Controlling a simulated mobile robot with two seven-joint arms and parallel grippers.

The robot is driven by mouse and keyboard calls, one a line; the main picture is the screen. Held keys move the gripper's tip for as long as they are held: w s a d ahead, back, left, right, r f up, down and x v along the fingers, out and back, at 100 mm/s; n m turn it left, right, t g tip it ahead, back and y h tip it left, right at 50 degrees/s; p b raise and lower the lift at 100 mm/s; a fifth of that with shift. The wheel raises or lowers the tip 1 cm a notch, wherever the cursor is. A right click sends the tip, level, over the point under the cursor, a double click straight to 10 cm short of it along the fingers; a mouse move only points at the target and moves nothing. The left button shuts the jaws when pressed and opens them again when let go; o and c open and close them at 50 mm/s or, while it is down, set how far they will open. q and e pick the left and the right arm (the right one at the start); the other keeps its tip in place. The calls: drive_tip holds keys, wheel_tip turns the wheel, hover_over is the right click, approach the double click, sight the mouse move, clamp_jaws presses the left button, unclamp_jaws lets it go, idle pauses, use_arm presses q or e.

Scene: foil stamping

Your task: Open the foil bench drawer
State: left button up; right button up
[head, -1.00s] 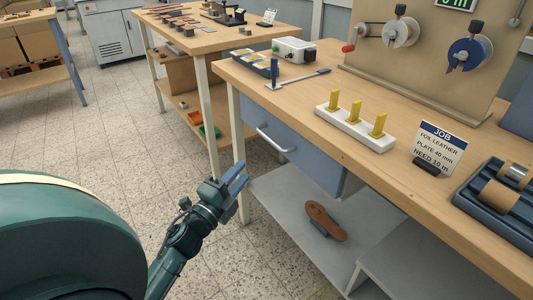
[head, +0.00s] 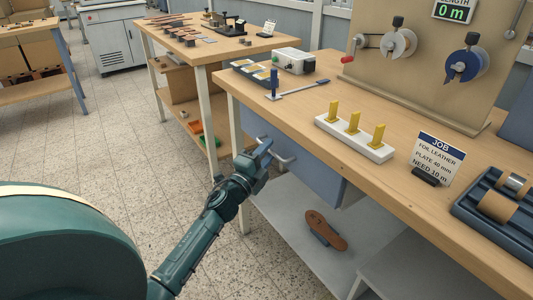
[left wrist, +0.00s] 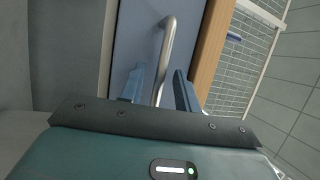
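The foil bench drawer (head: 318,172) has a blue-grey front under the wooden bench top, and it looks closed. Its silver bar handle (head: 286,161) is partly hidden by my left gripper (head: 264,152), which is right at the handle. In the left wrist view the handle (left wrist: 168,45) runs down between the two blue fingers of my left gripper (left wrist: 160,88). The fingers are apart with gaps beside the bar, so the gripper looks open around it. The drawer front (left wrist: 135,35) fills the area behind. My right gripper is not in view.
The bench top (head: 395,178) holds a white block with yellow pegs (head: 352,140), a job sign (head: 434,160) and a foil spool stand (head: 430,70). A grey lower shelf (head: 290,215) carries a brown sole (head: 325,228). The floor left of the bench is clear.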

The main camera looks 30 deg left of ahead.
use_arm(q)
clamp_jaws()
idle(0.4)
